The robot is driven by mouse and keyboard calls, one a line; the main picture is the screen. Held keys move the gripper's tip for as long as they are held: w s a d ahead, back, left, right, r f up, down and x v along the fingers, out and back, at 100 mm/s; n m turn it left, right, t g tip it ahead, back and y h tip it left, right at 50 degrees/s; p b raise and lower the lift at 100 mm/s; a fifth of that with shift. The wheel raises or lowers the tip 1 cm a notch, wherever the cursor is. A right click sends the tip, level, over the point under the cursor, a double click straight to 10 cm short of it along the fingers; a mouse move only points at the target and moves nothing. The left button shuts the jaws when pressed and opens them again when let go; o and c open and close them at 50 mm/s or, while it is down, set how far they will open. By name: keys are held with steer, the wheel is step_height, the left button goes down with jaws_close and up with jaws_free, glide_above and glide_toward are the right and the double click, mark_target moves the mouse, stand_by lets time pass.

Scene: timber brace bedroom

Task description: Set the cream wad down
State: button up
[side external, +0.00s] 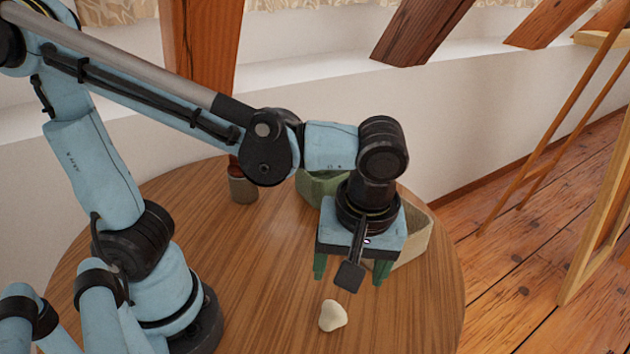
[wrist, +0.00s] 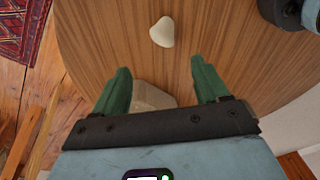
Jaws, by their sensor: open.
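The cream wad (side external: 332,316) lies on the round wooden table (side external: 270,290), near its front in the side external view. In the wrist view the wad (wrist: 163,32) rests on bare wood, beyond the fingertips and apart from them. My gripper (side external: 348,275) is open and empty above the table, with its green fingers pointing down, behind the wad in the side external view. In the wrist view both fingers of my gripper (wrist: 160,75) stand wide apart with nothing between the tips.
A beige container (side external: 414,240) stands behind my gripper, partly hidden by it. A green container (side external: 322,186) and a small brown-grey cup (side external: 242,186) stand farther back. The table is clear around the wad. A timber post (side external: 205,60) rises behind the table.

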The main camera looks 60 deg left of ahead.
steer(key=w+a+m+t+h, duration=0.1)
steer(key=w+a+m+t, duration=0.1)
steer(key=a+m, duration=0.3)
steer(key=w+a+r+m+t+h, duration=0.1)
steer(key=w+a+m+t, duration=0.2)
steer(key=a+m+t, duration=0.2)
steer(key=a, duration=0.3)
steer(key=shift+a+r+m, duration=0.2)
steer(key=shift+a+m, duration=0.1)
steer(key=shift+m, duration=0.1)
